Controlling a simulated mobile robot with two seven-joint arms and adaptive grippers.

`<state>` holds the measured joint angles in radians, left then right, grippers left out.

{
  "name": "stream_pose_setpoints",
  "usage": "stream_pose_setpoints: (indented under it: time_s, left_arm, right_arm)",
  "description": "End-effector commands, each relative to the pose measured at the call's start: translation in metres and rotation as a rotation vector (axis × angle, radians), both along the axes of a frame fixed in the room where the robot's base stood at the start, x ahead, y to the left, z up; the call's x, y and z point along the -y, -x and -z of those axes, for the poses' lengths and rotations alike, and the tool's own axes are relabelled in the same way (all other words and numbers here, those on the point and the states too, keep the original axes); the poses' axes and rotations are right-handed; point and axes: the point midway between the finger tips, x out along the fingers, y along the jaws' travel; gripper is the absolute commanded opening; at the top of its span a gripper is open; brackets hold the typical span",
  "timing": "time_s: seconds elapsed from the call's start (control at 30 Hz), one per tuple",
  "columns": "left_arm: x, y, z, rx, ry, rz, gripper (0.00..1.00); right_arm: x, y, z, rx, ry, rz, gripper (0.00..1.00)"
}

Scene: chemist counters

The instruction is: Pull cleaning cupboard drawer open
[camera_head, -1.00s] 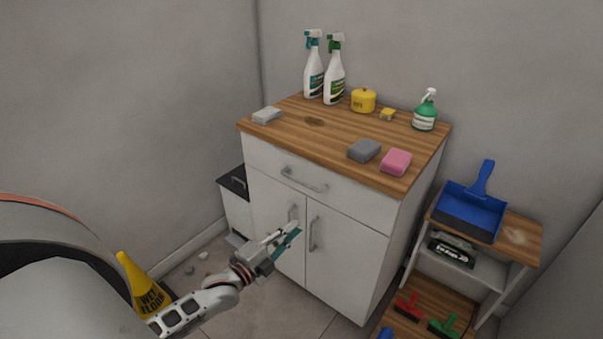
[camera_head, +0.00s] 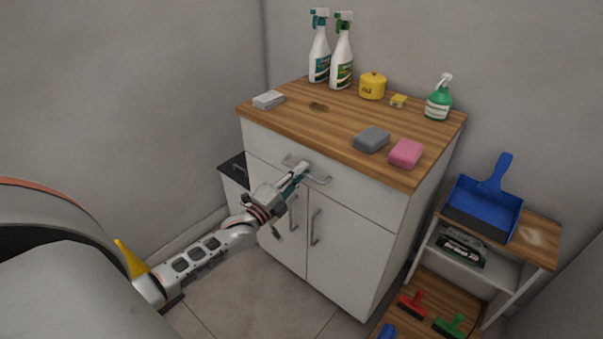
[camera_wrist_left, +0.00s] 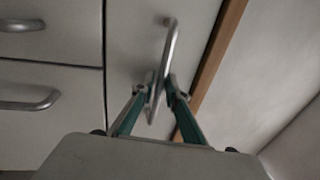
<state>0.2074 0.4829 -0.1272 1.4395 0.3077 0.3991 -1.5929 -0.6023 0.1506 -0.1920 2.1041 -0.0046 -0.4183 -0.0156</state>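The white cleaning cupboard (camera_head: 350,240) stands in the corner under a wooden top. Its wide top drawer (camera_head: 355,192) is shut and has a grey bar handle (camera_head: 318,179). In the left wrist view the handle (camera_wrist_left: 170,42) passes between the two green-sided fingertips (camera_wrist_left: 156,86). The fingers look open, with a narrow gap around the bar. Whether they touch it is hard to see. My right gripper is out of view.
Spray bottles (camera_head: 320,55), a yellow pot (camera_head: 372,86) and sponges (camera_head: 371,139) stand on the top. A low shelf with a blue dustpan (camera_head: 485,207) is close on the right. A yellow wet-floor sign (camera_head: 130,262) stands at left. Floor before the cupboard is clear.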

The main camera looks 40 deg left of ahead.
Motion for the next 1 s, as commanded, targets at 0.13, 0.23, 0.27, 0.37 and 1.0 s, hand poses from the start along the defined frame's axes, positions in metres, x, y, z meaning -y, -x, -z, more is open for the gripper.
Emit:
stream_pose_setpoints:
  time_s: [0.13,0.23,0.27,0.37,1.0]
  left_arm:
    - [0.0,-0.002,0.0,-0.001,-0.001,0.0,0.14]
    - [0.0,-0.002,0.0,-0.001,-0.001,0.0,0.14]
    - [0.0,-0.002,0.0,-0.001,-0.001,0.0,0.14]
    - [0.0,-0.002,0.0,-0.001,-0.001,0.0,0.0]
    - [-0.004,0.053,-0.005,0.0,0.0,-0.001,0.0]
  right_arm:
    - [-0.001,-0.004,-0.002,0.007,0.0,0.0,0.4]
    - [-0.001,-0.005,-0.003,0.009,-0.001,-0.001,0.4]
    - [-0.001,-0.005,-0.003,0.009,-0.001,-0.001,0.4]
    - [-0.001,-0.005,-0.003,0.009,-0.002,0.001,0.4]
    - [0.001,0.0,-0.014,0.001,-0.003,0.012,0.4]
